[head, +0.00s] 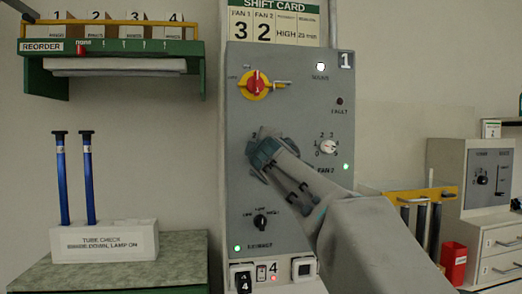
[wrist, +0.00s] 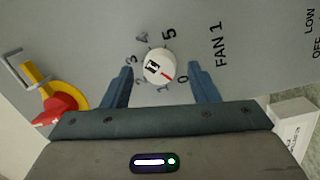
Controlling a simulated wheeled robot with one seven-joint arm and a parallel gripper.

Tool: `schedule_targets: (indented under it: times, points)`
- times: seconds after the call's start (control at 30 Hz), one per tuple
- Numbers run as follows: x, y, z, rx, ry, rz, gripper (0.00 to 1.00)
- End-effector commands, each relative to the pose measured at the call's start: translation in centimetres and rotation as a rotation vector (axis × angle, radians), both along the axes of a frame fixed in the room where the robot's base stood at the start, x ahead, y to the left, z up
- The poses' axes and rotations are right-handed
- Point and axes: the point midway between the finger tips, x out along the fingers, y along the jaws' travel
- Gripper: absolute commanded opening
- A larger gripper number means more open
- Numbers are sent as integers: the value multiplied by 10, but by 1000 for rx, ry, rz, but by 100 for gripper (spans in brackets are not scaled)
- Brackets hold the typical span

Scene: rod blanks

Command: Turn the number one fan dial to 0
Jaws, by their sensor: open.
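The FAN 1 dial (wrist: 159,66) is a round pale knob with a red pointer line, on the grey panel with a scale from 0 to 5. Its pointer lies close to the 0, perhaps slightly toward the 1. My gripper (wrist: 160,72) is open, with one blue finger on each side of the dial and a visible gap to it. In the head view my gripper (head: 264,150) is at the middle left of the grey panel (head: 300,95) and hides the FAN 1 dial.
A red and yellow rotary switch (head: 255,85) is above my gripper. The FAN 2 dial (head: 327,147) is to the right, and a black knob (head: 261,222) is below. The shift card (head: 275,22) shows FAN 1 3 and FAN 2 2. A white block (head: 105,241) holds blue rods.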

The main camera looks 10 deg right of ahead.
Motion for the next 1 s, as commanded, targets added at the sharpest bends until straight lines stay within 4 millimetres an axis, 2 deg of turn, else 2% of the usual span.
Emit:
schedule_targets:
  times: [0.17,0.6,0.8,1.0]
  points:
    - [-25,3,-2,-1,-2,1,54]
    - [-105,11,-4,0,-2,1,54]
    - [-126,13,-4,-1,-1,2,54]
    - [-133,14,-5,-1,0,2,54]
